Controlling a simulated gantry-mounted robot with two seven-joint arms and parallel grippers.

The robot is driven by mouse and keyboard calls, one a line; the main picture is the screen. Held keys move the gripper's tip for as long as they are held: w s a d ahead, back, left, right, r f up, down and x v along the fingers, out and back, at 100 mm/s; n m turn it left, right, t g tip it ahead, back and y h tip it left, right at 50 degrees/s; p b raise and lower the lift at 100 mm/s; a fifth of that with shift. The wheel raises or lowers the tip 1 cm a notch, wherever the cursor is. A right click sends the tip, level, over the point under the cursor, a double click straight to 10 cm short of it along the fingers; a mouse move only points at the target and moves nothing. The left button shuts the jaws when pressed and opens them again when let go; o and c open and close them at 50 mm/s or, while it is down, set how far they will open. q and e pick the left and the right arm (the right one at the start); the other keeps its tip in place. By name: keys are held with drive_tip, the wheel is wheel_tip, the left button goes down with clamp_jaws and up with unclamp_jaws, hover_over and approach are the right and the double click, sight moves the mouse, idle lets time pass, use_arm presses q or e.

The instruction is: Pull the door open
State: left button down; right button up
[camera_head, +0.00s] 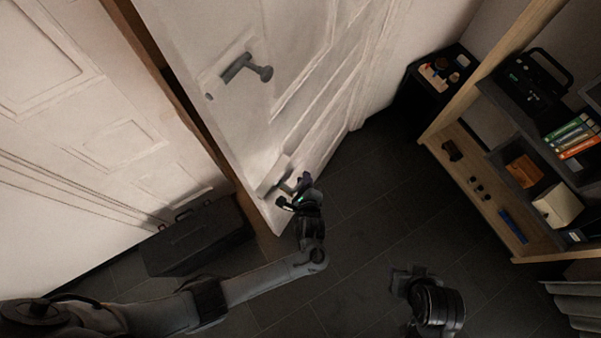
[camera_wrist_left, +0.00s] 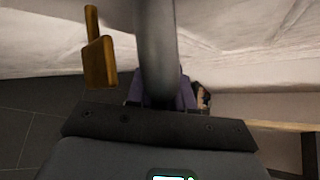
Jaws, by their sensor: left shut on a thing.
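The white panelled door (camera_head: 293,75) stands ajar, with a brown gap along its left edge. A dark grey handle (camera_head: 245,70) sticks out from its upper part in the head view. A lower handle (camera_head: 286,187) on a pale plate is at the door's lower corner. My left gripper (camera_head: 292,195) is shut on this lower handle. In the left wrist view the grey handle (camera_wrist_left: 155,45) runs between the purple fingers (camera_wrist_left: 160,98). My right gripper (camera_head: 402,280) hangs over the floor, away from the door; its jaws are too dark to read.
A dark toolbox (camera_head: 198,240) stands on the floor left of the door. A wooden shelf unit (camera_head: 470,187) with books and boxes stands at the right. A small black cabinet (camera_head: 425,92) stands by the far wall. The dark tiled floor (camera_head: 365,215) between is clear. A brass fitting (camera_wrist_left: 97,60) is beside the handle.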

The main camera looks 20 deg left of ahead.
use_arm(q)
drive_tip(key=shift+a+r, duration=0.1)
drive_tip(key=shift+a, duration=0.35)
drive_tip(key=c, duration=1.1)
unclamp_jaws()
drive_tip(key=shift+s+d, duration=0.1)
drive_tip(key=p+v, duration=0.2)
drive_tip(key=v, duration=0.8)
drive_tip(key=shift+s, duration=0.25)
drive_tip(key=shift+d+r, duration=0.1)
